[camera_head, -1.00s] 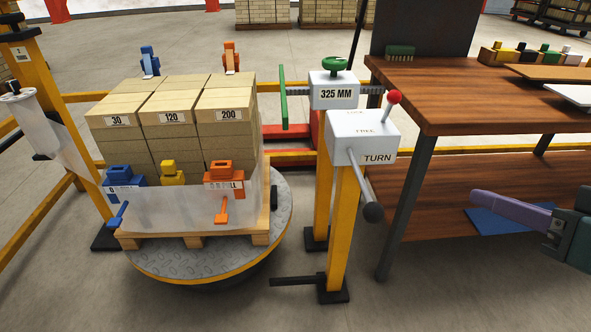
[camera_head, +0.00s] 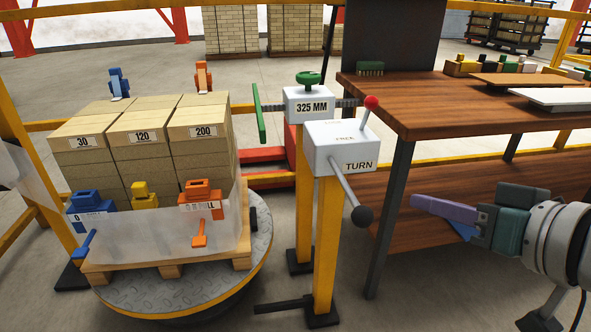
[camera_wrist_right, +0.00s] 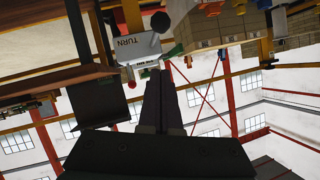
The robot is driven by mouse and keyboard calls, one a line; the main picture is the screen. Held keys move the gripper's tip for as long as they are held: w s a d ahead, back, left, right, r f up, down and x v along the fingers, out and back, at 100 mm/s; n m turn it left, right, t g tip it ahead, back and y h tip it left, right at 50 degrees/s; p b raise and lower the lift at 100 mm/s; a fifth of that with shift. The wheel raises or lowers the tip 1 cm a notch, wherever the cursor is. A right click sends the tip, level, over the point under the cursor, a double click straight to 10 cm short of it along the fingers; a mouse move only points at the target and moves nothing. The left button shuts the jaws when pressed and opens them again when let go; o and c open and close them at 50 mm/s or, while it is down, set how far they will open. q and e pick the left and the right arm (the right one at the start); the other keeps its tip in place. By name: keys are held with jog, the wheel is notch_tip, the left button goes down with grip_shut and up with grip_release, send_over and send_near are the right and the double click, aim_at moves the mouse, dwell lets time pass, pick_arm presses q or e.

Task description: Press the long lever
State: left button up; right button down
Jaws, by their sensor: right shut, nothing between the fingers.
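The long lever (camera_head: 345,185) is a grey rod ending in a dark ball, angling down to the right from the white box marked TURN (camera_head: 340,145). A short lever with a red ball (camera_head: 371,103) stands on top of the same box. My right gripper (camera_head: 418,203) is shut and empty, with its purple fingers pointing left, to the right of the dark ball and apart from it in the picture. The right wrist view is upside down; there the shut fingers (camera_wrist_right: 165,82) point towards the TURN box (camera_wrist_right: 137,46) and the dark ball (camera_wrist_right: 160,22). My left gripper is not in view.
A wooden workbench (camera_head: 450,105) with a lower shelf stands right of the posts. A box marked 325 MM (camera_head: 309,106) is behind the TURN box. A pallet of bricks rests on a round turntable (camera_head: 180,292) at the left. A dark pedal (camera_head: 283,307) sticks out low down.

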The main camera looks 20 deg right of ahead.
jog(key=w+a+f+b, duration=0.1)
jog(key=w+f+b, duration=0.2)
jog(key=w+f, duration=0.3)
jog(key=shift+w, duration=0.9)
jog(key=shift+f+b, duration=0.2)
jog(key=shift+b, duration=0.2)
